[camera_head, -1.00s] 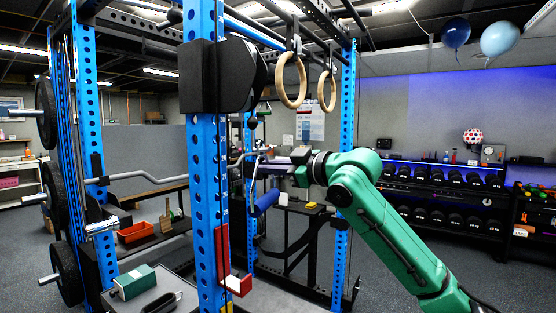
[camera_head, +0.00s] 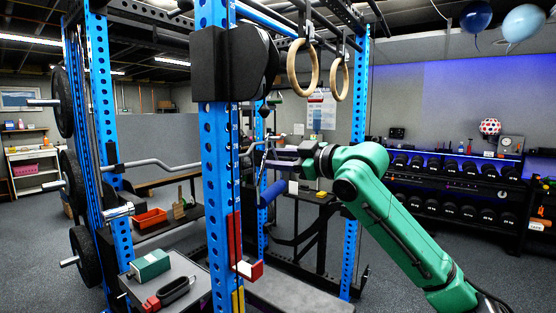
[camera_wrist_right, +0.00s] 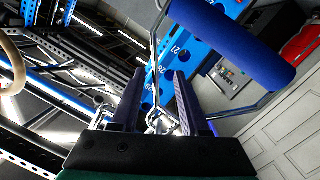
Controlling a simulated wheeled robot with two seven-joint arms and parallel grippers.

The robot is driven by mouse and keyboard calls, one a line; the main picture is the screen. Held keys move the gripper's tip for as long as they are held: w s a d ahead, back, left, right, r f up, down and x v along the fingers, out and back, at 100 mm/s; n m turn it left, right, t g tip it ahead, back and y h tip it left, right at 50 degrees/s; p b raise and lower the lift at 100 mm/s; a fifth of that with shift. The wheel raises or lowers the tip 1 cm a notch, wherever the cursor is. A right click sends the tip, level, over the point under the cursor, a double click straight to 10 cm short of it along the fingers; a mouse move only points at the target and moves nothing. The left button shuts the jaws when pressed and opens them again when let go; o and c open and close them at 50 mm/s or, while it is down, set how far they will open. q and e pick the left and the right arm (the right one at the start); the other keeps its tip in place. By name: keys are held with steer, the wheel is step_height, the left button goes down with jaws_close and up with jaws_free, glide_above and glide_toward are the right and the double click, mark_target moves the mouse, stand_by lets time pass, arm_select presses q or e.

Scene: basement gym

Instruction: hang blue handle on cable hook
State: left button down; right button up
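The blue handle (camera_head: 272,192) has a padded blue grip and a bent metal frame. It hangs tilted beside the blue rack post in the head view. In the right wrist view its grip (camera_wrist_right: 232,42) is large at the upper right. A shiny metal fitting (camera_wrist_right: 160,122) at the end of its frame lies between my right fingers. My right gripper (camera_head: 280,158) also shows in the wrist view (camera_wrist_right: 158,85). Its fingers are apart, with gaps visible around the metal. I cannot clearly tell the cable hook from the handle's metal. My left gripper is not in view.
A blue rack post (camera_head: 216,160) stands just left of the handle. Wooden rings (camera_head: 303,67) hang above. A bench holds a green box (camera_head: 150,265) and a black and red item (camera_head: 168,293). An orange tray (camera_head: 150,217) is behind. Dumbbell racks (camera_head: 450,175) are at the right.

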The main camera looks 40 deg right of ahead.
steer(key=shift+f, duration=0.1)
steer(key=shift+s+b, duration=0.2)
steer(key=shift+b, duration=0.1)
steer(key=s+d+r+b, duration=0.1)
steer(key=s+d+b, duration=0.1)
steer(key=s+b, duration=0.6)
steer(key=s, duration=0.6)
steer(key=shift+d+r, duration=0.2)
steer(key=shift+d, duration=0.15)
